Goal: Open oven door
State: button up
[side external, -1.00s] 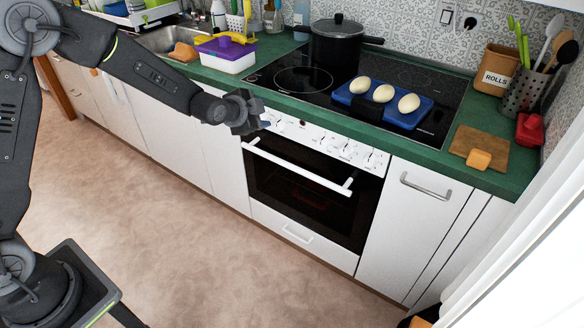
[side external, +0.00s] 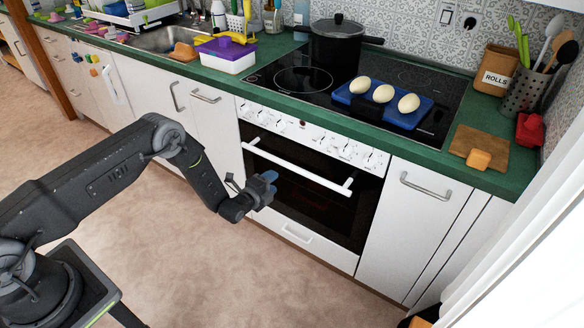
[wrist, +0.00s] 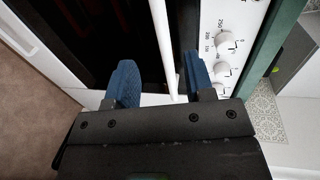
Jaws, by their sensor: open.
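The oven door (side external: 325,215) is shut. It is a dark glass front with a white bar handle (side external: 298,171) along its top, below the control panel. My gripper (side external: 271,183) is in front of the door near the handle's left end, with blue fingers. In the wrist view my gripper (wrist: 159,72) is open. The white handle (wrist: 160,35) runs between its two fingers in the picture, and neither finger visibly presses on it. How deep the handle sits between them I cannot tell.
White control knobs (wrist: 229,41) are close to the right finger. A black pot (side external: 337,45) and a blue tray (side external: 350,100) with eggs stand on the hob (side external: 290,80). A white drawer (side external: 300,232) is under the oven. The floor (side external: 270,290) in front is clear.

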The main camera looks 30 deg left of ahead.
aim_at(290, 169)
jog(key=w, duration=0.4)
jog(key=w+f, duration=0.1)
jog(key=w, duration=0.3)
jog(key=w+f, duration=0.1)
jog(key=w, duration=0.3)
jog(key=shift+f, duration=0.15)
jog(key=shift+c, duration=0.5)
grip_shut()
